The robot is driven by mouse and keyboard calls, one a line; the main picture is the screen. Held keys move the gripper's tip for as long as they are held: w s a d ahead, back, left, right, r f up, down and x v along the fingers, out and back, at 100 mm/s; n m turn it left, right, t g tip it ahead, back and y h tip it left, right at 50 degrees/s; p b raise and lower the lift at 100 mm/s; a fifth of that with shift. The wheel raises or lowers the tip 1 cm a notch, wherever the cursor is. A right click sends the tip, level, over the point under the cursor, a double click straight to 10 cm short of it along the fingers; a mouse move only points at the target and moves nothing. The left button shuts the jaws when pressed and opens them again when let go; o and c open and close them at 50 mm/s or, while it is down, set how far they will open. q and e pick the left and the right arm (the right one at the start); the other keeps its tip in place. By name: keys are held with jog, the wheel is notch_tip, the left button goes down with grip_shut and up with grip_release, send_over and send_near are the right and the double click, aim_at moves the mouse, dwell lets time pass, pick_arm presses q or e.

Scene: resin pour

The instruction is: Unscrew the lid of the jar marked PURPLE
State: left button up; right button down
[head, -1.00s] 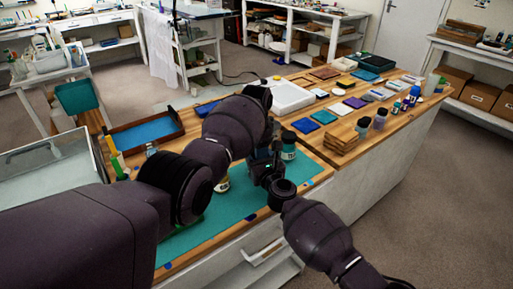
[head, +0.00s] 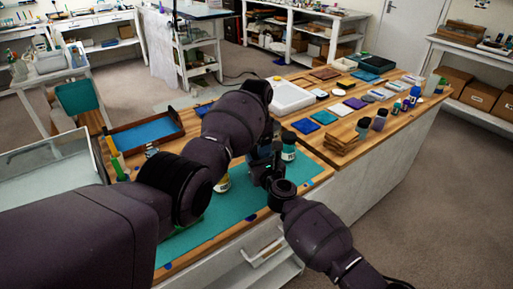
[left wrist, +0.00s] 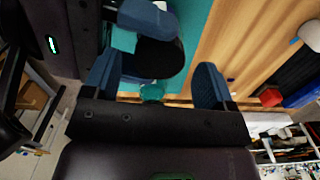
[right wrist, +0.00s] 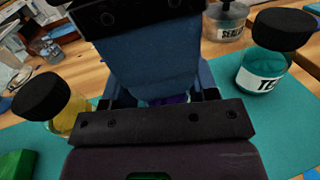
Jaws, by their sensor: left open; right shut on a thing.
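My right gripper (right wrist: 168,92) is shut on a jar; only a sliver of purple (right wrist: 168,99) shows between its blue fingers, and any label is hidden. In the left wrist view a round black lid (left wrist: 160,57) lies between the spread fingers of my left gripper (left wrist: 157,80), beside the right gripper's blue fingers. My left gripper is open; I cannot tell whether it touches the lid. In the head view both grippers meet over the front of the teal mat (head: 240,208), mostly hidden by my left arm.
A black-lidded teal jar (right wrist: 264,65) stands right of the right gripper, a yellow jar (right wrist: 55,108) left of it. A clear jar (right wrist: 226,20) stands behind. Wooden tiles (head: 341,143) and dark-lidded jars (head: 363,127) stand farther right on the bench.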

pick_arm(q)
jog(key=shift+r, duration=1.4)
pick_arm(e)
jog(key=shift+f, duration=0.1)
jog(key=shift+c, duration=1.6)
grip_release()
